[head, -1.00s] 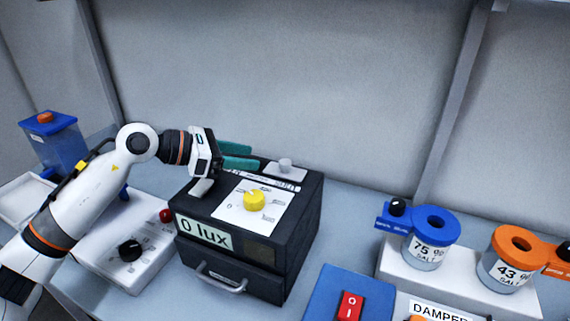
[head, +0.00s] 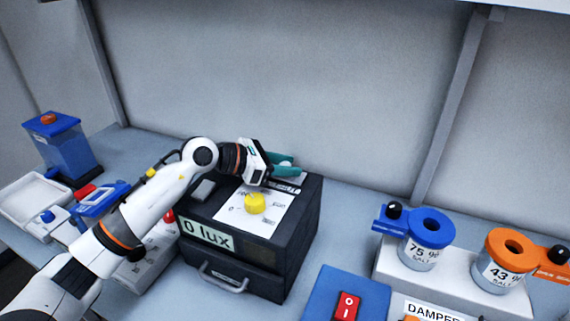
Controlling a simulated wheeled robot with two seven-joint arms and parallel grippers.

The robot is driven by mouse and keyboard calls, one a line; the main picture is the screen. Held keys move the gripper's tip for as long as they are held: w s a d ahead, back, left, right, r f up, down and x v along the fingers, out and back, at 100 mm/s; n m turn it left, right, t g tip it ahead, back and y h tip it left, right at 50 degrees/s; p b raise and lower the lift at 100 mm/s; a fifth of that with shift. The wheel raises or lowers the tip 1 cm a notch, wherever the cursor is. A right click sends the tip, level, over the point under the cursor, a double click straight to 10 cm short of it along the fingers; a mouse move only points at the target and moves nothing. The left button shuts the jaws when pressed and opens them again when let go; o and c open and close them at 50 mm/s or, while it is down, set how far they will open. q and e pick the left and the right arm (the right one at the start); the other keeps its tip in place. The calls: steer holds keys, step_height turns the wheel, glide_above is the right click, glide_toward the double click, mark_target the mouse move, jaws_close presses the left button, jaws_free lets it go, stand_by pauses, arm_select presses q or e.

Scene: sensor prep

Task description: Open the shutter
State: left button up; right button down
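The shutter is on top of a black box (head: 296,222) with a "0 lux" display (head: 207,234) on its front. The shutter's light grey knob (head: 285,168) stands at the back right of the box top, beside a partly covered label. My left gripper (head: 284,169) has teal fingers, one behind and one in front of the knob. The fingers look apart, and I cannot see them pressing on it. A yellow dial (head: 255,203) sits on a white panel in front of the gripper. My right gripper is not in view.
A drawer handle (head: 222,278) sticks out at the box front. A blue box with a red switch (head: 347,306) is in front right. Blue (head: 425,240) and orange (head: 500,262) salt jars stand at the right. A blue container (head: 62,145) is at the left.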

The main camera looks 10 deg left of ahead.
arm_select(q)
jaws_close()
steer(key=shift+a+f, duration=0.1)
steer(key=shift+a, duration=0.15)
steer(key=a+b, duration=0.1)
steer(key=a, duration=0.1)
steer(key=w+a+b, duration=0.1)
steer(key=a+b, duration=0.1)
steer(key=a, duration=0.1)
steer(key=a+b, duration=0.1)
steer(key=a, duration=0.2)
steer(key=shift+w+b, duration=0.3)
steer(key=shift+b, duration=0.1)
steer(key=shift+a, duration=0.15)
steer(key=shift+o, duration=1.5)
jaws_free()
